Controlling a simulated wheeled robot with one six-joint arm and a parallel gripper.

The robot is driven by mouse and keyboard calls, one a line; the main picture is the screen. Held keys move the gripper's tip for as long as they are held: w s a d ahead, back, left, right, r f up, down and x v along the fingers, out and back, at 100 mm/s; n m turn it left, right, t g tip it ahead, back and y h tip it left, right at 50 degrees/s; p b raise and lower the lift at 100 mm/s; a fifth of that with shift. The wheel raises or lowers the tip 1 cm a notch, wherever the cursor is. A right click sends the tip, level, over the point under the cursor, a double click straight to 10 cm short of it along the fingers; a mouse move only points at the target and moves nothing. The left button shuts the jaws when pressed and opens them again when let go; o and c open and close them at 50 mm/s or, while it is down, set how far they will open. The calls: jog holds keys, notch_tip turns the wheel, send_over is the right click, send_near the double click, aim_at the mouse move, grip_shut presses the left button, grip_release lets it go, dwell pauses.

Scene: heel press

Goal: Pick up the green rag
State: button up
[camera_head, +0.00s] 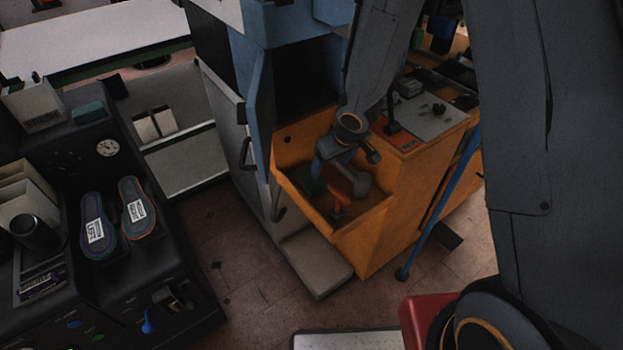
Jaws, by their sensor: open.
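A dark green crumpled thing, which looks like the green rag (312,185), lies in the left part of the orange open-topped bin (358,235). It is dim and partly hidden by my gripper. My gripper (341,165) hangs over the bin, open, above and slightly to the right of the green rag. I see no cloth between its jaws. I cannot tell how high the fingertips are above the rag.
An orange-red object (339,198) and a grey cylinder-like part (361,184) show in the bin close to my gripper. A blue cabinet (300,28) stands behind. Two shoe soles (138,209) lie on the black machine at left, with a flat green item (88,111) nearby.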

send_over(312, 180)
jog(key=s+d, duration=0.2)
jog(key=shift+n+y, duration=0.4)
notch_tip(312, 180, down, 4)
jog(key=shift+f, duration=0.1)
jog(key=x, duration=0.4)
jog(key=shift+w+a+f, duration=0.15)
jog(key=shift+w+a, duration=0.1)
jog(key=shift+a, duration=0.15)
jog(key=shift+w+a+f, duration=0.1)
jog(key=shift+w+f, duration=0.05)
jog(key=shift+f, duration=0.2)
jog(key=shift+f, duration=0.2)
jog(key=c, duration=1.1)
jog(key=shift+r, duration=0.1)
notch_tip(312, 180, up, 10)
jog(key=p, duration=0.4)
jog(key=shift+r+p, duration=0.15)
jog(key=shift+p, duration=0.15)
